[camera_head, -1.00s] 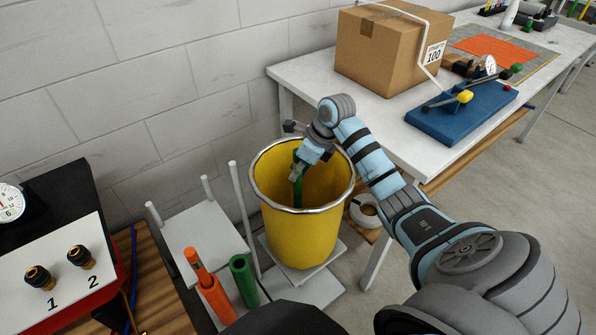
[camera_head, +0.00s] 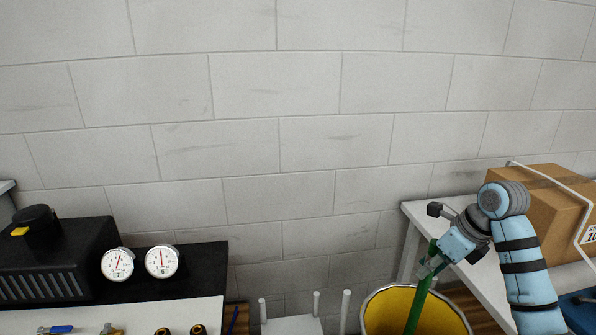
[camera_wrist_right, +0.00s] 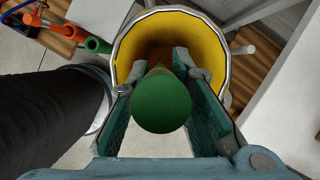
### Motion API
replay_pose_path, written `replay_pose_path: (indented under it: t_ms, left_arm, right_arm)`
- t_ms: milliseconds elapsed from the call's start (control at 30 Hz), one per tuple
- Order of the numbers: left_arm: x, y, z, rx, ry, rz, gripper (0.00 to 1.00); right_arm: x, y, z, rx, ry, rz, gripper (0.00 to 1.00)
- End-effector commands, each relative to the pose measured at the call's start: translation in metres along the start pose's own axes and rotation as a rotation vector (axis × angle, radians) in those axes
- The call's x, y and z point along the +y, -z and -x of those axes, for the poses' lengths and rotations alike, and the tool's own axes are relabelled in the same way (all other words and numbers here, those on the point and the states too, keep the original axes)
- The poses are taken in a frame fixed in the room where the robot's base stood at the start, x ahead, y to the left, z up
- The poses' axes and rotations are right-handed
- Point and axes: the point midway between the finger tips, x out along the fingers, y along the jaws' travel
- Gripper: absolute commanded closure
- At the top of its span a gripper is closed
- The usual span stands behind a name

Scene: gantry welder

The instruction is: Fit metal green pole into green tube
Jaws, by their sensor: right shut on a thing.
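My right gripper (camera_head: 428,266) is shut on the green metal pole (camera_head: 417,305) near its upper end. The pole slants down in front of the yellow inside of a bucket in the head view; its lower end is out of frame. In the right wrist view the pole's round end (camera_wrist_right: 162,104) lies between the two fingers, above the bucket opening. The green tube (camera_wrist_right: 98,46) shows at the upper left of the right wrist view, beside an orange tube (camera_wrist_right: 66,28). Neither tube is in the head view now. My left gripper is not in view.
The yellow bucket (camera_wrist_right: 222,45) has a metal rim. A white table with a cardboard box (camera_head: 545,205) stands at the right. Upright white posts (camera_head: 345,308) rise left of the bucket. Gauges (camera_head: 162,261) and a black machine stand at the left. A block wall closes the back.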

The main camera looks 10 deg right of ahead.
Motion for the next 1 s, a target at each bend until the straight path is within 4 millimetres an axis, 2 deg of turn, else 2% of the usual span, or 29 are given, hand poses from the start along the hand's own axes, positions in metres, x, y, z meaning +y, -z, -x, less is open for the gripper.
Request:
replay_pose_path:
  t_ms: [333,433,533,600,633,667,800,1000]
  left_arm:
    - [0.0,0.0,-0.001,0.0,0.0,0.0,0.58]
    - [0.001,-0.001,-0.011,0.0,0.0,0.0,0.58]
    - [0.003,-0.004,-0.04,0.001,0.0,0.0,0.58]
    - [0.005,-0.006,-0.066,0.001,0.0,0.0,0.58]
    - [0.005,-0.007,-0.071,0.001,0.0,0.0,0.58]
    - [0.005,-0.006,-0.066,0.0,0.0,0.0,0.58]
    - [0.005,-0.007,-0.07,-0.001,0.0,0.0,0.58]
    - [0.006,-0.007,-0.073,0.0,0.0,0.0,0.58]
  right_arm:
    - [0.0,0.0,-0.001,-0.001,0.0,0.0,1.0]
    - [0.0,0.004,-0.011,-0.001,0.0,0.0,1.0]
    - [0.0,0.015,-0.037,0.0,0.0,0.0,1.0]
    - [0.0,0.028,-0.066,0.001,-0.001,0.0,1.0]
    - [0.001,0.032,-0.076,0.004,-0.002,-0.001,1.0]
    - [0.001,0.035,-0.083,0.006,-0.004,-0.001,1.0]
    - [0.001,0.052,-0.124,0.004,-0.003,-0.001,1.0]
    - [0.0,0.063,-0.152,0.001,-0.001,0.0,1.0]
